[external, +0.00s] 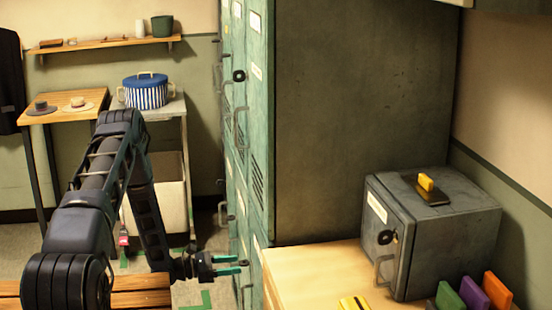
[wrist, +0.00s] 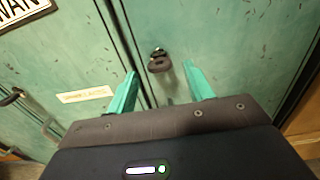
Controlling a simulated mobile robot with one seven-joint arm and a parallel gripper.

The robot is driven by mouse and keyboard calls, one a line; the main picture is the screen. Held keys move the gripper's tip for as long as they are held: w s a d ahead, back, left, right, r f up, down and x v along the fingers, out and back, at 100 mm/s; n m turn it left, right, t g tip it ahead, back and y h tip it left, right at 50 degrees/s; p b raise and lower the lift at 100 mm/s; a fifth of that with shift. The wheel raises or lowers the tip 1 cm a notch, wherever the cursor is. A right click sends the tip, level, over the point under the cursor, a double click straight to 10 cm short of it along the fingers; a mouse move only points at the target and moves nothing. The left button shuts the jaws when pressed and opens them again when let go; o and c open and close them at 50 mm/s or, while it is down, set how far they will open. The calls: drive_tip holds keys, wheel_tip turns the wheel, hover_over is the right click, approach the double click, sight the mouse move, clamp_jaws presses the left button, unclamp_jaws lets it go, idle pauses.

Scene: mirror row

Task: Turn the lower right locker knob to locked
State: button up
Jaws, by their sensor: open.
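The green lockers (external: 243,130) stand in a row, and their doors fill the wrist view. A dark locker knob (wrist: 159,60) sits on a green door in the wrist view, ahead of my fingers and roughly between them. I cannot tell whether they touch it or which way it is set. My gripper (external: 238,264) is open, with teal fingers, low by the locker fronts in the external view. In the wrist view my gripper (wrist: 160,72) is empty. A small dark knob (external: 231,217) shows on a lower door in the external view; I cannot tell if it is the same one.
Another knob (external: 239,75) with a handle is on an upper door. A dark handle (wrist: 12,96) and a pale label (wrist: 86,95) are at left in the wrist view. A wooden counter (external: 310,275) with a grey box (external: 450,250) stands right of the lockers.

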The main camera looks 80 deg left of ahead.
sight(251, 269)
drive_tip(key=shift+w, duration=1.35)
drive_tip(key=c, duration=1)
